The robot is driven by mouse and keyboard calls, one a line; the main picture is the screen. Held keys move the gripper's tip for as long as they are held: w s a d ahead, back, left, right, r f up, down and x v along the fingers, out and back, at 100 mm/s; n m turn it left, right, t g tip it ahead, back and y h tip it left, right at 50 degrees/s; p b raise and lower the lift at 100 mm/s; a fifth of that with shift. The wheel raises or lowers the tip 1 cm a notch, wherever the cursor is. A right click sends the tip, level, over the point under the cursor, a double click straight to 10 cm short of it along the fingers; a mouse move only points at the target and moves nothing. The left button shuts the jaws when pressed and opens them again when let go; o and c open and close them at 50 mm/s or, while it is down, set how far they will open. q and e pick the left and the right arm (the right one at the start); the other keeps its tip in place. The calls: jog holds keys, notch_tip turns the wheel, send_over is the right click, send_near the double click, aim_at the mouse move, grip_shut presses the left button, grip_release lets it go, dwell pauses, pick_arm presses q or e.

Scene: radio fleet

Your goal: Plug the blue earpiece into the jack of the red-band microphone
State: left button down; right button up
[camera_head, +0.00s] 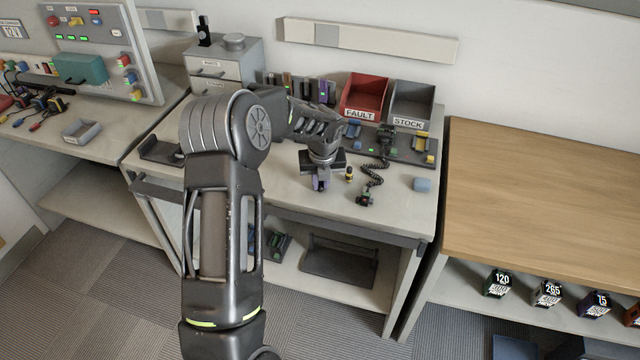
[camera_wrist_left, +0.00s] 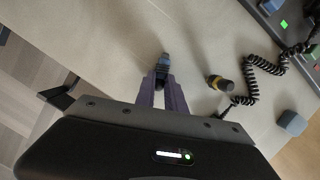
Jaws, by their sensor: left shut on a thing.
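My left gripper (camera_head: 320,182) reaches over the middle of the grey bench, pointing down. In the left wrist view its purple fingers (camera_wrist_left: 163,92) are shut on a small blue and dark piece, which looks like the blue earpiece (camera_wrist_left: 163,63) and sticks out past the fingertips. A black coiled cord (camera_head: 372,178) lies to the right of the gripper. It ends in a small dark piece (camera_head: 364,200) near the bench's front. The coil also shows in the left wrist view (camera_wrist_left: 258,72). I cannot make out a red band or the jack. My right gripper is out of view.
A black and yellow piece (camera_head: 349,174) stands just right of the gripper. A blue-grey block (camera_head: 422,184) sits at the bench's right. Red FAULT (camera_head: 364,112) and grey STOCK (camera_head: 408,122) bins stand behind. Bare bench (camera_head: 290,190) lies left of the gripper.

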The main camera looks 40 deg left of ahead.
aim_at(320, 186)
pick_arm(q)
jog(key=shift+r+p, duration=1.2)
jog(key=shift+r, duration=0.3)
